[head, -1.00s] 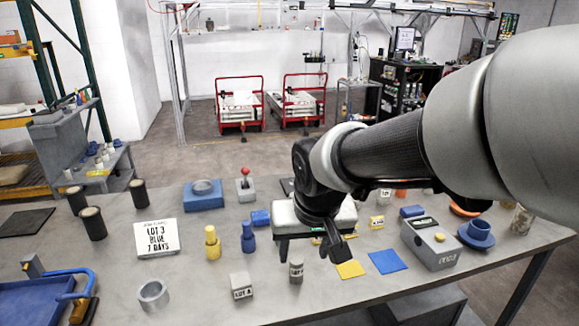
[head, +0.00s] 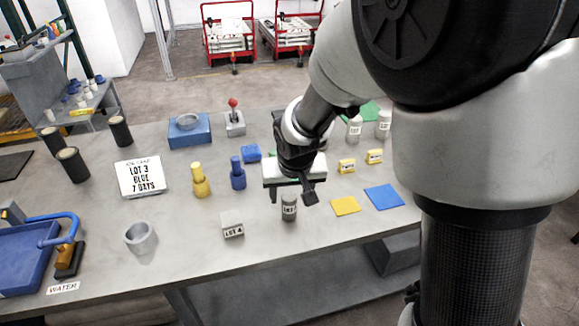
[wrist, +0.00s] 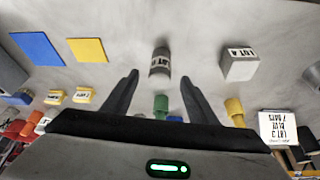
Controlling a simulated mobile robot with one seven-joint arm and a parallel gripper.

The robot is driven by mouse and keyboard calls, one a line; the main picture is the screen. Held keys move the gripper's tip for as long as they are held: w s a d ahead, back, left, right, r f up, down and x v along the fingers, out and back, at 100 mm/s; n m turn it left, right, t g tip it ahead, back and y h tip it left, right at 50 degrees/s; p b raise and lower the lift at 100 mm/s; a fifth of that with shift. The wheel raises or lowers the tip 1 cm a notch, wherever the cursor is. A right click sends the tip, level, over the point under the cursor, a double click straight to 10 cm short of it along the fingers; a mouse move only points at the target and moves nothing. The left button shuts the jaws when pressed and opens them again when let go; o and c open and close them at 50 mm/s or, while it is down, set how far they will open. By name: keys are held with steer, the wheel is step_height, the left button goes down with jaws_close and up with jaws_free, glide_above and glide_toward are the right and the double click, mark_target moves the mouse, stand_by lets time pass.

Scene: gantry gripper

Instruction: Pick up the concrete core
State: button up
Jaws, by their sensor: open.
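A small grey concrete core (head: 289,208), a cylinder with a white printed label, stands upright near the front edge of the table. It also shows in the wrist view (wrist: 160,62), lined up with the gap between my fingers and just beyond the fingertips. My gripper (head: 291,195) is open and empty, above and behind the core in the head view. Its two dark fingers (wrist: 158,80) are spread wide in the wrist view. I cannot tell whether a finger touches the core. Two similar labelled cylinders (head: 354,129) stand farther back.
A grey cube marked LOT A (head: 232,225) stands left of the core. A yellow pad (head: 345,206) and a blue pad (head: 384,197) lie to the right. Yellow (head: 200,183) and blue (head: 238,175) posts stand behind left.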

mark_target(290, 198)
steer(key=x, duration=0.5)
steer(key=shift+w+f, duration=0.1)
steer(key=shift+f, duration=0.3)
steer(key=c, duration=1.3)
